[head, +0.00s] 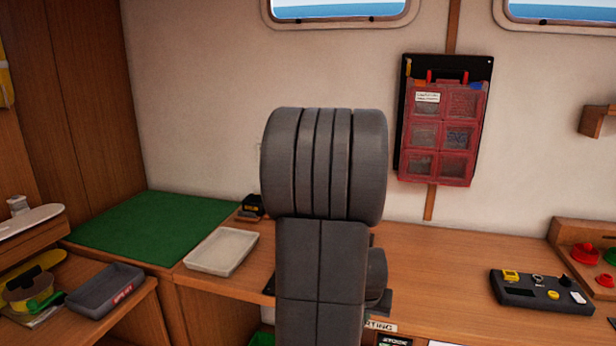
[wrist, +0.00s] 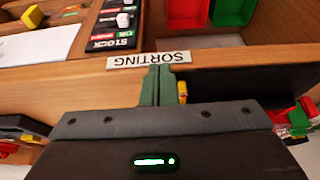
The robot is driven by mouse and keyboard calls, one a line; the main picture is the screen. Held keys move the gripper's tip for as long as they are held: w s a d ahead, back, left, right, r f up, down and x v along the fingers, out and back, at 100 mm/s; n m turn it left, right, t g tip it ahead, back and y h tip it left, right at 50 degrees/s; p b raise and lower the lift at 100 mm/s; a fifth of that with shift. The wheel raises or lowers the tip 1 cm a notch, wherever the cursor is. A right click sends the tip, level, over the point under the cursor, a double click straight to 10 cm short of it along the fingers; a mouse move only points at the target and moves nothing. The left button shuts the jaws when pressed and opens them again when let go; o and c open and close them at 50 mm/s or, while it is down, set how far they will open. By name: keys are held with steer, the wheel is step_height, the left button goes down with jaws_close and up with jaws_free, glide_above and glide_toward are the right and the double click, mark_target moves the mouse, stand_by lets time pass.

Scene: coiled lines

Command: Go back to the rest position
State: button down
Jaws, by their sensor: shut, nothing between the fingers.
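My gripper (wrist: 158,72) shows in the wrist view with its two green-grey fingers together and nothing between them. The fingertips are by the lower edge of a white SORTING label (wrist: 190,57), which reads upside down there; I cannot tell whether they touch it. In the head view my dark grey arm fills the middle and my gripper is not visible. Part of the same label (head: 381,327) shows at the bottom, right of my arm.
A pale tray (head: 222,251) and a green mat (head: 155,228) lie left of my arm. A grey tray (head: 105,288) is farther left. A black panel (head: 530,293) sits on the right of the bench. A red organiser (head: 443,130) hangs on the wall. Bench between arm and panel is clear.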

steer(key=shift+v, duration=0.95)
steer(key=shift+s+f, duration=0.1)
